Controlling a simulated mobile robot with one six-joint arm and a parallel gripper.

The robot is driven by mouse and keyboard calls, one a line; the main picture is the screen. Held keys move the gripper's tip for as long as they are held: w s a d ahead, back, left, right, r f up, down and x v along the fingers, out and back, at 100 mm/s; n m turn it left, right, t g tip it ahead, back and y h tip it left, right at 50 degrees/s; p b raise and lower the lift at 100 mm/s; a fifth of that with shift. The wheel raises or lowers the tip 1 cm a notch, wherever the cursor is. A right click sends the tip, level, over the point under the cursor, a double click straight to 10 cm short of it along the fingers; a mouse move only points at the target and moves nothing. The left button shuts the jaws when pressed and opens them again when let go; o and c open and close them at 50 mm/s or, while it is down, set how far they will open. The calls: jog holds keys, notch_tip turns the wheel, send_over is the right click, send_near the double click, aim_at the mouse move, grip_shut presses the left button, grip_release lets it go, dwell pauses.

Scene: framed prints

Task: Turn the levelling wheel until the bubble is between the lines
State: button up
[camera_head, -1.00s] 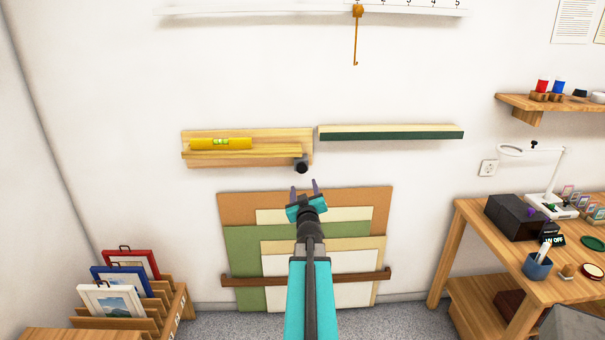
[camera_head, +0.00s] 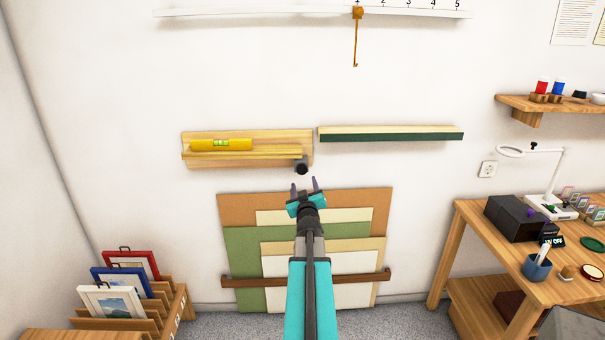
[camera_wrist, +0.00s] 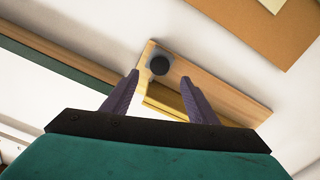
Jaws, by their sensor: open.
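The yellow spirit level (camera_head: 222,144) lies on a wooden ledge (camera_head: 240,154) on the wall. Its greenish vial shows near its middle, but the bubble is too small to place against the lines. The dark levelling wheel (camera_head: 302,168) is under the ledge's right end. My gripper (camera_head: 305,185) is open and empty, just below the wheel and apart from it in the head view. In the wrist view the wheel (camera_wrist: 159,64) shows beyond and between the open fingertips of my gripper (camera_wrist: 163,82). The ledge's underside (camera_wrist: 235,102) also shows there.
A green-fronted rail (camera_head: 390,134) is on the wall right of the ledge. Mat boards (camera_head: 240,205) lean on the wall below. A workbench (camera_head: 470,225) stands at the right, and a rack of framed prints (camera_head: 165,310) at the lower left.

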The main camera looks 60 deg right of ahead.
aim_at(302, 171)
jog(key=shift+p+x, duration=0.8)
jog(key=shift+x, duration=4.45)
jog(key=c, duration=1.1)
